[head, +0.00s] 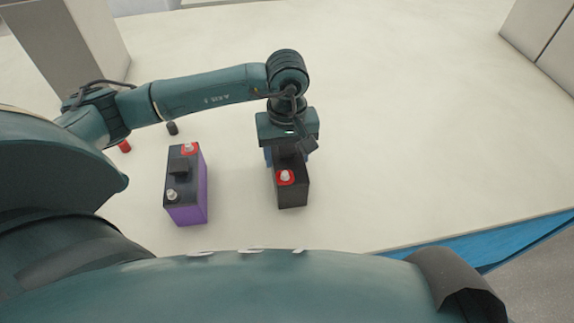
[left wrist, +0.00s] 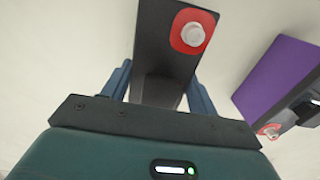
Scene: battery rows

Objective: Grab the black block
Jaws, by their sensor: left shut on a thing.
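The black block (head: 292,193) is a battery-like box with a red-ringed terminal on top, standing on the pale table under my left gripper. My left gripper (head: 287,155) comes down over its far part, and its fingers are shut on the block. In the left wrist view the black block (left wrist: 165,60) sits between the two blue fingers (left wrist: 160,90). The gripper hides the rear of the block in the head view. I cannot tell whether the block is lifted. My right gripper is not in view.
A purple and black battery (head: 187,190) stands to the left, apart from the gripper; it also shows in the left wrist view (left wrist: 275,75). A small dark cylinder (head: 172,128) and a red one (head: 125,146) lie behind it. The table right of the block is clear.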

